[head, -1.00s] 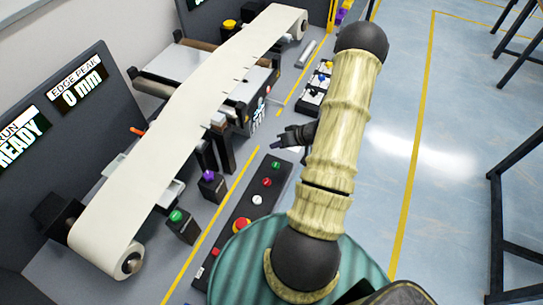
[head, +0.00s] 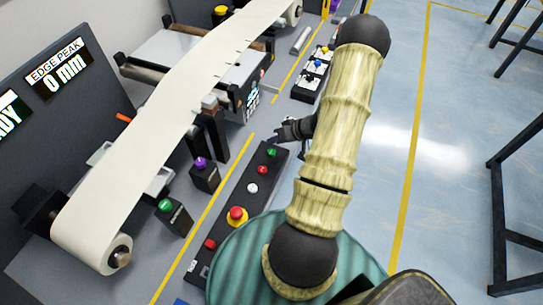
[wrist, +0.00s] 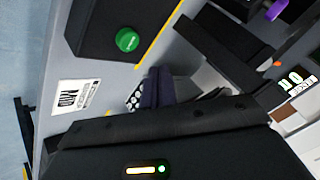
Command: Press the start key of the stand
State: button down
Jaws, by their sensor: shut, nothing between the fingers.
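A long black control panel (head: 228,222) lies on the stand's grey deck. A green key (head: 272,152) is at its far end; it also shows in the wrist view (wrist: 127,39) with faint lettering that I cannot read. My gripper (head: 283,132) is shut and empty, just beyond the panel's far end and apart from the green key. In the wrist view the dark fingers (wrist: 157,88) are below and right of the key. A second green button (head: 165,205) tops a small black box to the left.
Red, white and red-on-yellow buttons line the panel. A purple knob (head: 200,163) stands on another small box. A paper web (head: 165,115) runs over rollers at left. A display (head: 57,68) reads EDGE PEAK 0 mm. Open floor (head: 410,130) lies at right.

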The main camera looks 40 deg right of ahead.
aim_at(274, 153)
jog(key=shift+f+b, duration=0.75)
jog(key=shift+f, duration=1.05)
jog(key=shift+w, duration=0.15)
jog(key=shift+s+d, duration=0.1)
jog(key=shift+s, duration=0.1)
jog(key=shift+w+a, duration=0.1)
jog(key=shift+a, duration=0.1)
jog(key=shift+d, duration=0.1)
